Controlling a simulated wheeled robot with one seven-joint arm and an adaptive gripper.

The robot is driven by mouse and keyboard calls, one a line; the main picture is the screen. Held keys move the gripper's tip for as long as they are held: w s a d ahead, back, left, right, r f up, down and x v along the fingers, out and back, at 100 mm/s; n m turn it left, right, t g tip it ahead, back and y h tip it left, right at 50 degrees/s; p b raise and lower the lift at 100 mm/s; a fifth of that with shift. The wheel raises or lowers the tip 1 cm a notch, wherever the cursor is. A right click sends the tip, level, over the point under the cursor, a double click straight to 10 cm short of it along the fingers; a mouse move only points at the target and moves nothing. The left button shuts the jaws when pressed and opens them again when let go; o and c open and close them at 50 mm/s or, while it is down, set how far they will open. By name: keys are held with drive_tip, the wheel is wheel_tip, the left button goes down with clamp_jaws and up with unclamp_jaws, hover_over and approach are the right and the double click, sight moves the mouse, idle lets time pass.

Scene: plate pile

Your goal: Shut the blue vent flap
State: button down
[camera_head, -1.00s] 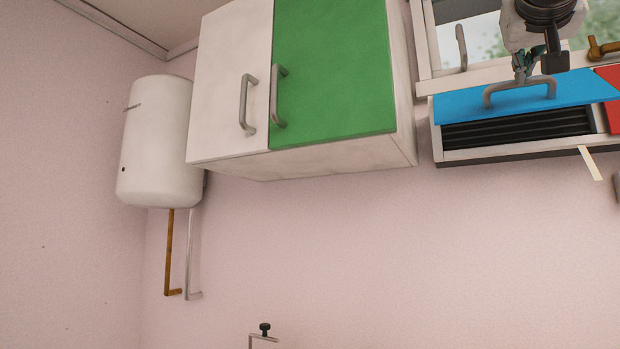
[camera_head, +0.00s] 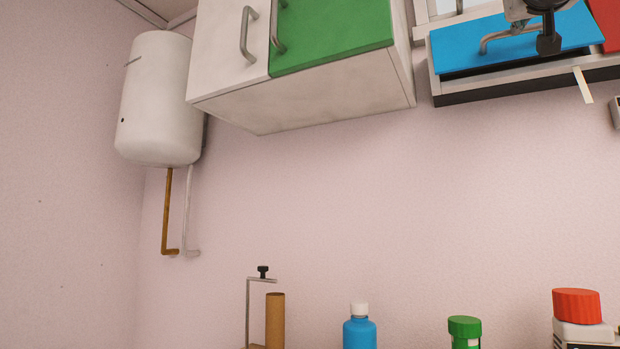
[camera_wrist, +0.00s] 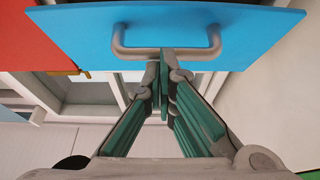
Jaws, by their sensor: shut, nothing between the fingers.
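The blue vent flap (camera_head: 468,46) is at the top right of the head view, with a grey bar handle (camera_head: 497,42) on its face. A narrow dark gap (camera_head: 530,64) shows under its lower edge, and the slats are hidden. The flap also fills the top of the wrist view (camera_wrist: 85,32), with its handle (camera_wrist: 165,52) just ahead of the fingers. My gripper (camera_wrist: 164,62) is shut and empty, its fingertips at the middle of the handle bar. I cannot tell whether they touch it. In the head view my wrist hides part of the flap.
A red panel (camera_head: 606,20) adjoins the flap on the right. A pale strip (camera_head: 583,85) hangs below the vent frame. A cabinet with a green door (camera_head: 335,35) is to the left. Several bottles, including a blue one (camera_head: 359,330), stand below. The wall between is clear.

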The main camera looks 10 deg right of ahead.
drive_tip(key=shift+w+d+f+b, duration=0.25)
drive_tip(key=shift+w+f+b, duration=0.2)
drive_tip(key=shift+f, duration=0.05)
drive_tip(key=shift+w+d+f+b, duration=0.25)
drive_tip(key=shift+w+f+b, duration=0.15)
drive_tip(key=shift+f, duration=0.05)
drive_tip(key=shift+s, duration=0.1)
